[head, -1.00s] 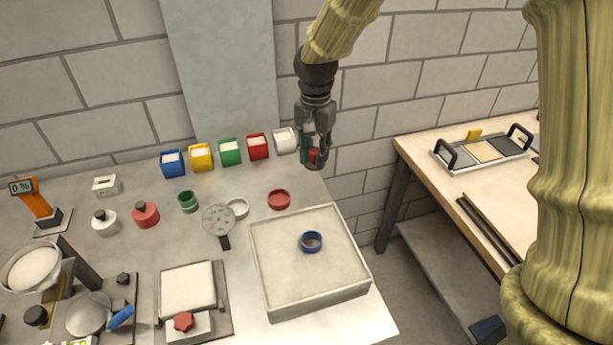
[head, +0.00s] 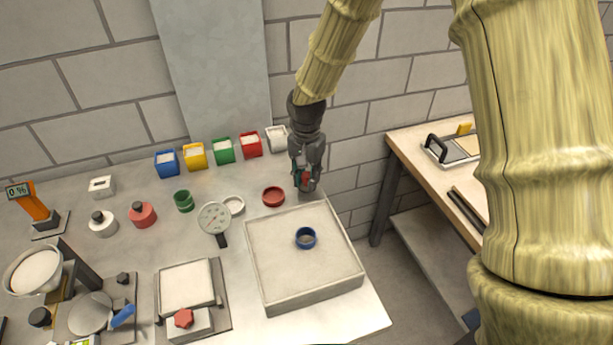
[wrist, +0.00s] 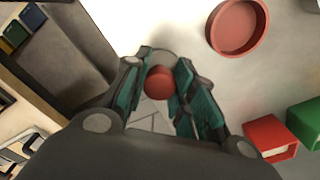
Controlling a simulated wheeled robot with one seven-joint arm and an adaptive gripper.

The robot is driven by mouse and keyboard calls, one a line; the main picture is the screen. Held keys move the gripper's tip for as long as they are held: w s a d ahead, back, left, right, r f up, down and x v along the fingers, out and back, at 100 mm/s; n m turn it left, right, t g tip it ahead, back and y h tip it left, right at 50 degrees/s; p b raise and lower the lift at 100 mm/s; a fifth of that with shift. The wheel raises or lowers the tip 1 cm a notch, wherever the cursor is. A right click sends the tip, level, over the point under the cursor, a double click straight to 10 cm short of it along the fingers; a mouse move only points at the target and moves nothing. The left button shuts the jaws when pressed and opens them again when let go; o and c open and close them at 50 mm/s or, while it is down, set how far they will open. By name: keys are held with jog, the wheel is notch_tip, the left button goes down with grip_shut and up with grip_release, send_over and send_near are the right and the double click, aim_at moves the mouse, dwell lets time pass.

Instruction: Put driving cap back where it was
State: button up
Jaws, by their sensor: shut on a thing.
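My gripper (head: 305,183) is shut on a small red piece, which I take to be the driving cap (wrist: 158,83). In the wrist view its round red top sits between the teal finger pads, with a grey rounded part just beyond it. In the head view my fingers hide most of it. My gripper is low near the back right corner of the white table, right of the red ring (head: 273,197). I cannot tell whether the held piece touches the table.
A row of coloured bins, with the red bin (head: 250,146) and white bin (head: 277,139) nearest, stands behind left. A square sand tray (head: 352,273) holding a blue ring (head: 306,238) lies in front. A wooden table (head: 415,160) stands right, across a gap.

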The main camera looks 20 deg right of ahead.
aim_at(307, 175)
jog(key=shift+s+f, duration=0.1)
jog(key=shift+f, duration=0.1)
jog(key=shift+f, duration=0.1)
jog(key=o, duration=0.9)
jog(key=shift+o, duration=0.2)
notch_tip(307, 175, up, 12)
jog(key=b, duration=0.2)
jog(key=shift+b, duration=0.35)
